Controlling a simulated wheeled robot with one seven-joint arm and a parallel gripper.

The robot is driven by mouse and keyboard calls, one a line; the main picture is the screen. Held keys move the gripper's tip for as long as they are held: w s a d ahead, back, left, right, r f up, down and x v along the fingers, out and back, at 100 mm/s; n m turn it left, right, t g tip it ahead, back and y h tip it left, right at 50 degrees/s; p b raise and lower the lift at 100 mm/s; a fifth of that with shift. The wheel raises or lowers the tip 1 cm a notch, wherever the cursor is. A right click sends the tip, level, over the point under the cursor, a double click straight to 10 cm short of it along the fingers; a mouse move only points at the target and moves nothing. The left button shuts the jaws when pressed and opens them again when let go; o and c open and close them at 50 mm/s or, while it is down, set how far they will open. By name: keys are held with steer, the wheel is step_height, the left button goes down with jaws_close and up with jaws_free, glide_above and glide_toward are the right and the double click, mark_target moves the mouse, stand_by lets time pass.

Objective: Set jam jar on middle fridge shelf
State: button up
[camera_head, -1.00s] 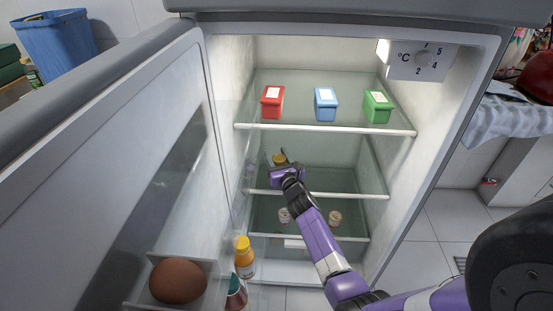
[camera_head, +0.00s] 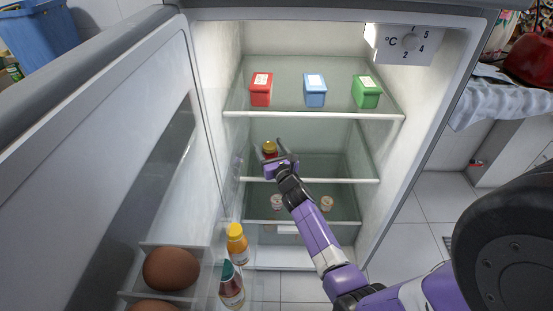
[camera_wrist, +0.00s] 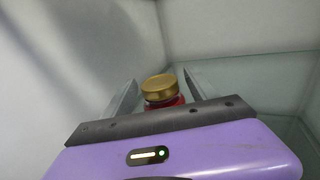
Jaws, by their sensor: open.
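The jam jar (camera_head: 269,148) has a gold lid and a red body. It stands upright at the left, toward the back of the middle fridge shelf (camera_head: 335,179). My gripper (camera_head: 272,155) reaches in over this shelf and is open by the jar. In the wrist view, the jar's gold lid (camera_wrist: 159,87) shows between the two spread fingers of my gripper (camera_wrist: 158,92), with a gap on each side. The lower part of the jar is hidden behind the gripper body.
Red (camera_head: 261,90), blue (camera_head: 315,91) and green (camera_head: 367,92) boxes stand on the top shelf, above my arm. Two small pots (camera_head: 327,203) sit below. The open door (camera_head: 110,140) at left holds eggs (camera_head: 170,269) and bottles (camera_head: 237,244). The middle shelf's right side is clear.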

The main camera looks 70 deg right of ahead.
steer(key=v, duration=0.9)
steer(key=shift+s+a+b, duration=0.15)
steer(key=shift+s+b, duration=0.05)
steer(key=shift+b, duration=0.1)
